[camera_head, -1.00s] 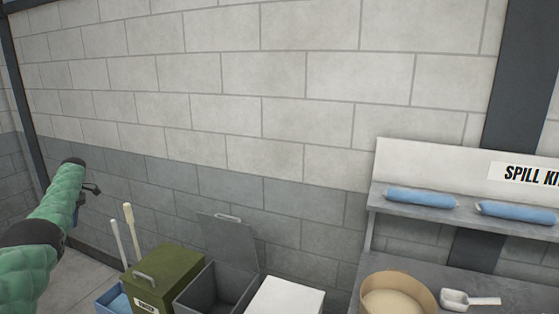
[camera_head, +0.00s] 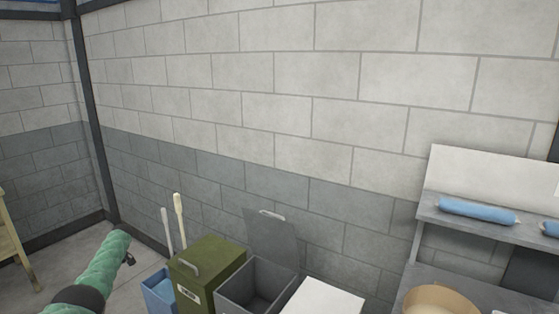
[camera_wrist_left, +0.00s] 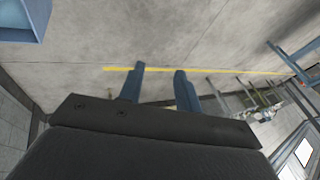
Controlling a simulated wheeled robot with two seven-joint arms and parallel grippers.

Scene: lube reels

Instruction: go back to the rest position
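My left arm comes in at the lower left of the head view in a green quilted sleeve, with its dark gripper (camera_head: 127,258) small at the end, left of the bins. In the left wrist view the two blue-grey fingers of the left gripper (camera_wrist_left: 160,82) stand apart with nothing between them. Concrete floor with a yellow line shows beyond them. My right gripper is in neither view.
A green bin (camera_head: 210,272), an open grey bin (camera_head: 262,290) and a blue bucket (camera_head: 158,292) stand along the block wall. A shelf (camera_head: 490,229) with blue rolls (camera_head: 478,210) and a tan tub (camera_head: 440,299) are at right. Bare floor (camera_head: 70,262) shows at left.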

